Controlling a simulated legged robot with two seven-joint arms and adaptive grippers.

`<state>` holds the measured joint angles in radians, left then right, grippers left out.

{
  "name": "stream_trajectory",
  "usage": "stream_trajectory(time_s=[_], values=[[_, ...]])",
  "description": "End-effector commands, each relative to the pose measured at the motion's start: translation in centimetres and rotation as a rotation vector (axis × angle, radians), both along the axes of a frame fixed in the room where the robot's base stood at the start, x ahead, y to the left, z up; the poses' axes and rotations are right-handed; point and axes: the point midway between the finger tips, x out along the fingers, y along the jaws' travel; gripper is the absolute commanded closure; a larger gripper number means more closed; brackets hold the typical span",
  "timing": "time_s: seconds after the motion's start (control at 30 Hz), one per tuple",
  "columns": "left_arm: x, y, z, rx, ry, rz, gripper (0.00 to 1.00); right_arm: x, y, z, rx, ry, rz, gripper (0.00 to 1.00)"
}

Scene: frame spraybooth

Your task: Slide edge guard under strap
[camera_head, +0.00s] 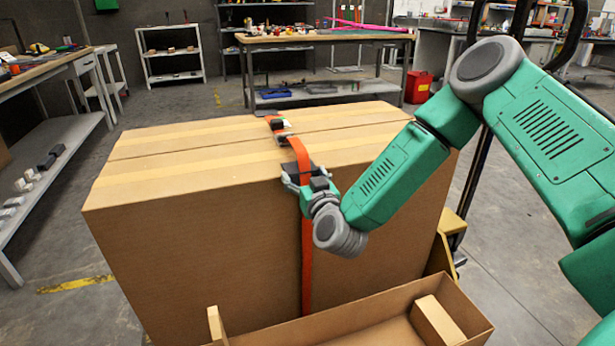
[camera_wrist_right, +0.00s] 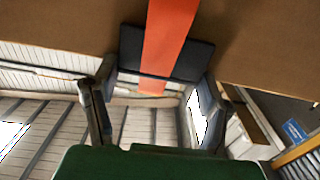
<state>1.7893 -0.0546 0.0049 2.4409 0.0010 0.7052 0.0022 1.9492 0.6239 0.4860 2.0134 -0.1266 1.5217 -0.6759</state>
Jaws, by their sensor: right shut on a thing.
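A large cardboard box (camera_head: 200,240) stands in front of me. An orange strap (camera_head: 307,270) runs over its top and down its near face. A black edge guard (camera_head: 292,170) is at the top near edge, at the strap. My right gripper (camera_head: 307,183) is shut on the guard there and partly hides it. In the right wrist view the guard (camera_wrist_right: 130,45) spans between the two fingers of my right gripper (camera_wrist_right: 155,88). The strap (camera_wrist_right: 170,30) crosses in front of the guard's middle in that view. My left gripper is not in view.
A dark buckle (camera_head: 283,136) sits on the strap on the box top. An open cardboard tray (camera_head: 370,335) with a block (camera_head: 437,322) in it is below the near face. A workbench stands left, another behind.

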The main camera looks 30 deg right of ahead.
Motion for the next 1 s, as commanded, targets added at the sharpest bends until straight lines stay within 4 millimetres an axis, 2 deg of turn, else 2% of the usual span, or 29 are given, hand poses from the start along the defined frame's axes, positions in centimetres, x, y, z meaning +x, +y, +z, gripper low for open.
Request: stream_trajectory(time_s=[0.03, 0.1, 0.47, 0.57, 0.9, 1.0], values=[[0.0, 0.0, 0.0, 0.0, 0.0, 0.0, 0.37, 0.0, 0.1, -0.1, 0.0, 0.004, 0.003, 0.27], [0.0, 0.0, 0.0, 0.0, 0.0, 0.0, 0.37, 0.0, 0.1, -0.1, 0.001, 0.003, 0.003, 0.09], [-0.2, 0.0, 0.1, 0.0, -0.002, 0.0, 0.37, -0.8, 0.1, -0.1, 0.003, 0.002, 0.003, 0.09], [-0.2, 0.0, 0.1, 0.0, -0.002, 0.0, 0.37, -2.1, 0.6, -0.1, 0.003, 0.003, 0.005, 0.09], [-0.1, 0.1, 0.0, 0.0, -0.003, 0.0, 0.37, -8.9, 2.4, -0.2, 0.0, 0.006, 0.006, 0.09], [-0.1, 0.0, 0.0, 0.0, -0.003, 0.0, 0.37, -10.3, 2.8, -0.3, 0.0, 0.005, 0.005, 0.09]])
